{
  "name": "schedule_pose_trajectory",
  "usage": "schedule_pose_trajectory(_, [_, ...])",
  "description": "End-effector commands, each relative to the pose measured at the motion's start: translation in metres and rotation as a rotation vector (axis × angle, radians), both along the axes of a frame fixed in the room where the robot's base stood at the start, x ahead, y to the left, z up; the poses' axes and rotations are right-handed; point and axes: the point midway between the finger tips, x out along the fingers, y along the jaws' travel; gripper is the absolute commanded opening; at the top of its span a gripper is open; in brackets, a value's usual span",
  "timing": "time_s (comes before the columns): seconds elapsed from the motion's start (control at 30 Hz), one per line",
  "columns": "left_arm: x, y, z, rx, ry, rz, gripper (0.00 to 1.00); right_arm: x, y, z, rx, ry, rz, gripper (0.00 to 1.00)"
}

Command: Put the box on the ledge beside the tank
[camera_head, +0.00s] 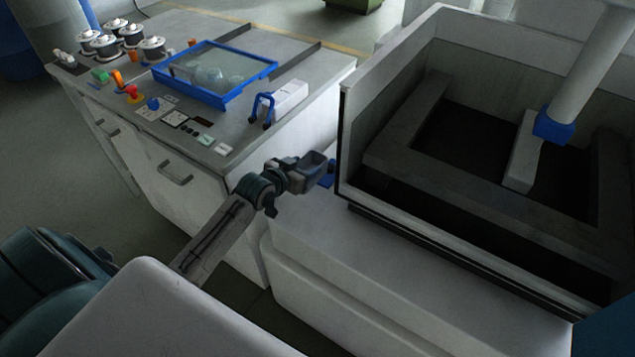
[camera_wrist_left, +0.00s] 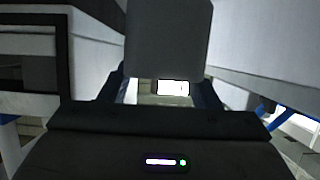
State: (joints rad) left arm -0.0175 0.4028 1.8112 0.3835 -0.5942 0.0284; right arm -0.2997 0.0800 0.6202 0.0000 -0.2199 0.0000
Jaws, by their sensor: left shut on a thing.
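My left gripper (camera_head: 318,174) is by the tank's near left corner, above the left end of the ledge. It is shut on a grey box (camera_wrist_left: 168,40), which fills the upper middle of the left wrist view between the blue fingers. In the head view the box (camera_head: 313,161) is small and dark, partly mixed with the gripper's outline. The pale ledge (camera_head: 345,255) runs along the tank's near side and is bare. The tank (camera_head: 392,95) has pale walls and a dark inside. Whether the box touches anything below is unclear.
A bench (camera_head: 318,80) at the left holds a blue-framed tray (camera_head: 215,72), a white block (camera_head: 289,97) with a blue handle-like part, several spools (camera_head: 152,48) and small parts.

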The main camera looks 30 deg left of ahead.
Motion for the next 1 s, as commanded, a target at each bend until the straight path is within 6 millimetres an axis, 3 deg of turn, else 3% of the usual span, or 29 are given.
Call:
schedule_pose_trajectory(0.2, [-0.001, 0.0, -0.039, -0.004, 0.004, 0.002, 0.22, -0.001, 0.0, 0.007, 0.0, 0.001, 0.0, 0.36])
schedule_pose_trajectory(0.6, [-0.001, 0.0, -0.088, -0.003, 0.002, 0.001, 0.22, 0.0, 0.0, 0.008, 0.0, 0.0, 0.0, 0.36])
schedule_pose_trajectory(0.97, [-0.001, 0.0, -0.094, -0.001, 0.0, 0.0, 0.22, 0.0, 0.001, 0.007, 0.001, 0.001, 0.0, 0.36])
schedule_pose_trajectory(1.0, [-0.001, 0.0, -0.095, -0.001, 0.001, 0.0, 0.58, 0.0, 0.001, 0.006, 0.001, 0.001, 0.0, 0.36])
